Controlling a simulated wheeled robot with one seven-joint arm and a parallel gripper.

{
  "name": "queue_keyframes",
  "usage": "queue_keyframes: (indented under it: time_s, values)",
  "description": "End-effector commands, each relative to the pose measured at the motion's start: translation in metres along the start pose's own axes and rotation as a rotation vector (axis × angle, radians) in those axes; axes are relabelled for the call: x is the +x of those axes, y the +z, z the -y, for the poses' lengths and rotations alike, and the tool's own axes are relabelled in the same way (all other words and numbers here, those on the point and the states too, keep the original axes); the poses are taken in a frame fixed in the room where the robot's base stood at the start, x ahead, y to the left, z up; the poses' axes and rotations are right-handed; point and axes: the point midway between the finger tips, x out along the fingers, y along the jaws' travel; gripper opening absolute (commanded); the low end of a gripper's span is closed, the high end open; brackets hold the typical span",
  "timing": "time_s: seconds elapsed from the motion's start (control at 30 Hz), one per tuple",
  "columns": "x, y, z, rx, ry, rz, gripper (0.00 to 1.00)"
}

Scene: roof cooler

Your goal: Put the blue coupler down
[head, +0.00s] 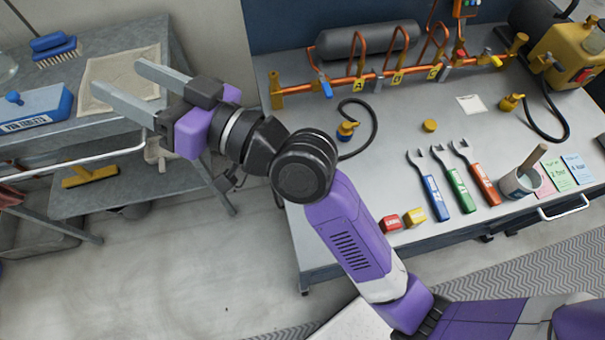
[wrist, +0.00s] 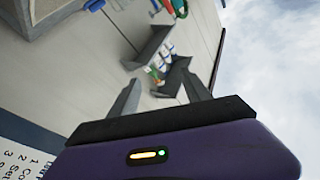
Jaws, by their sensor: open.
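The blue coupler (head: 347,131) appears to be the brass fitting with a blue band at the end of a black hose. It lies on the grey bench top (head: 400,150), left of centre, and my arm passes close beside it. My gripper (head: 117,77) is open, far to the left of the coupler, above the metal side cart. Nothing shows between its fingers. In the wrist view the fingers (wrist: 162,80) are also apart and empty. I cannot make out the coupler in that view.
A copper manifold (head: 385,75) with tagged valves runs along the bench's back. The cart (head: 120,40) holds a cloth, a brush and a blue box.

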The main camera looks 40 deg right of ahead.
Motion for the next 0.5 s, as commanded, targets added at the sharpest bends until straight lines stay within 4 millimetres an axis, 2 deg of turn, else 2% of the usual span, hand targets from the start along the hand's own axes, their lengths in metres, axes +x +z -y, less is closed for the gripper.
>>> queue_keyframes:
  time_s: [0.27,0.5]
  values:
    - [-0.062,0.043,-0.027,0.103,0.221,-0.039,0.56]
    - [-0.135,0.083,-0.044,0.112,0.402,-0.014,0.56]
